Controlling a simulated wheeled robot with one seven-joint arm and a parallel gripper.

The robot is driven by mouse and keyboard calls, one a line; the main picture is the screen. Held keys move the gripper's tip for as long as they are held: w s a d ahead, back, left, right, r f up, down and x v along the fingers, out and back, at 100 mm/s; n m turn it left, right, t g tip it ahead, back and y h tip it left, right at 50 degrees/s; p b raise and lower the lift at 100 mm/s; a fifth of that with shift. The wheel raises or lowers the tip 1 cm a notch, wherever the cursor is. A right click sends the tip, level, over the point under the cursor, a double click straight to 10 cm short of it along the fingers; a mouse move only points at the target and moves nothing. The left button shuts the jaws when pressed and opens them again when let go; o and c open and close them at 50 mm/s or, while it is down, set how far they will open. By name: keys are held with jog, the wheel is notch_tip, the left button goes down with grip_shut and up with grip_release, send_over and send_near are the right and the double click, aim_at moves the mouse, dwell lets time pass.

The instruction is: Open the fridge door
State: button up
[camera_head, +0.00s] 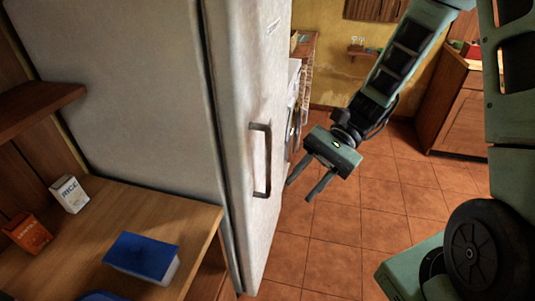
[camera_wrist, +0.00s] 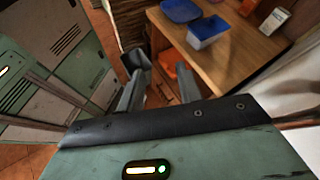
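The white fridge (camera_head: 135,75) stands at the left in the head view, its door (camera_head: 258,70) facing right and looking shut. A dark vertical handle (camera_head: 262,160) is on the door. My gripper (camera_head: 301,190) is open and empty, a little to the right of the handle and apart from it in the picture. Its two fingers point down and left. In the wrist view my gripper (camera_wrist: 158,67) shows two spread fingers with nothing held between them. The handle cannot be made out in that view. A pale surface at the right edge may be the fridge.
A wooden counter (camera_head: 185,215) beside the fridge holds a blue-lidded container (camera_head: 142,257), a rice box (camera_head: 69,194) and an orange box (camera_head: 27,233). The tiled floor (camera_head: 345,230) right of the door is clear. Wooden cabinets (camera_head: 460,115) stand at the back right.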

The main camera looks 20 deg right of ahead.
jog(key=w+d+f+m+t+y, duration=0.2)
jog(key=w+d+m+t, duration=0.2)
jog(key=d+m+t, duration=0.25)
jog(key=w+d+f+m+t+y, duration=0.2)
jog(key=w+d+m+t+y, duration=0.1)
jog(key=w+d+m+t, duration=0.25)
jog(key=p+x, duration=0.4)
jog(key=x, duration=1.1)
jog(key=shift+f, duration=0.2)
jog(key=shift+s, duration=0.1)
grip_shut()
